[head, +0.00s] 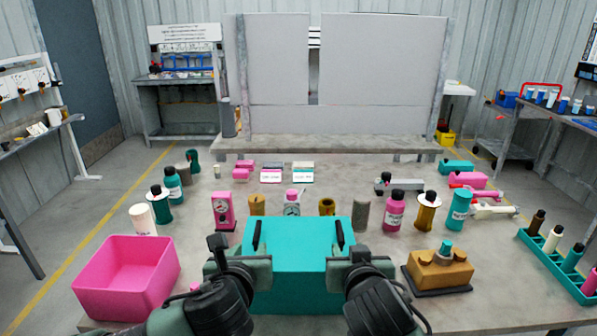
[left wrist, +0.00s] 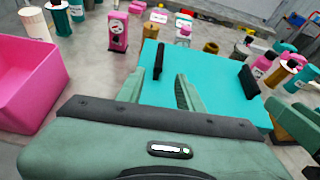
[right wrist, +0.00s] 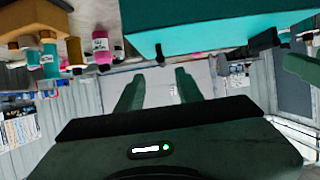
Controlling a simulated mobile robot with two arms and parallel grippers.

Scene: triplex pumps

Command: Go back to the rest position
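A teal box (head: 298,252) with two black upright handles stands at the front middle of the table. In the head view my left gripper (head: 228,256) is at the box's left side and my right gripper (head: 365,262) at its right side. In the left wrist view the green fingers (left wrist: 158,88) are apart with nothing between them, and one black handle (left wrist: 158,60) shows just beyond their tips. In the right wrist view, which looks upside down, the fingers (right wrist: 158,85) are also apart and empty below the teal box (right wrist: 220,22).
A pink bin (head: 128,275) stands at the front left. A brown block (head: 438,268) on a dark base and a teal rack (head: 558,265) of bottles are at the right. Several bottles and small parts stand behind the box. A grey panel (head: 385,60) rises at the back.

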